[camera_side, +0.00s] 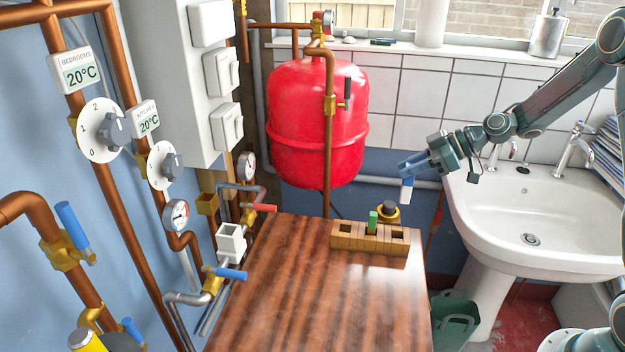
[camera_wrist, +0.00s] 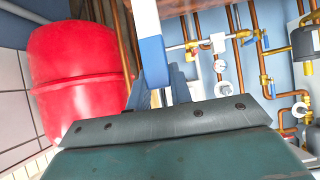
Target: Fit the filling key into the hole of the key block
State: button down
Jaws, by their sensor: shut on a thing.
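My gripper (camera_side: 412,168) is shut on a key with a blue handle and a white end (camera_side: 407,190). The key points down, in the air to the right of and above the wooden rack. In the wrist view the key (camera_wrist: 148,22) rises from between the fingers (camera_wrist: 158,80), white end away from me. The key block looks to be the white block with a square opening (camera_side: 230,242), set among the pipes at the table's left edge. It is well away from the key. I cannot clearly pick out its opening in the wrist view.
A wooden rack (camera_side: 345,243) on the brown table (camera_side: 310,300) holds a green-handled piece (camera_side: 373,221). Valves with a red lever (camera_side: 262,208) and blue lever (camera_side: 231,274) flank the white block. A red tank (camera_side: 317,125) stands behind; a sink (camera_side: 540,215) is right.

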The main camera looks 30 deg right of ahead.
aim_at(409, 200)
notch_tip(409, 200, down, 10)
jog(key=shift+f, duration=0.15)
dwell(0.3)
jog(key=shift+f, duration=1.9)
jog(key=shift+f, duration=0.15)
jog(key=c, duration=1.3)
grip_release()
jog(key=shift+o, duration=0.2)
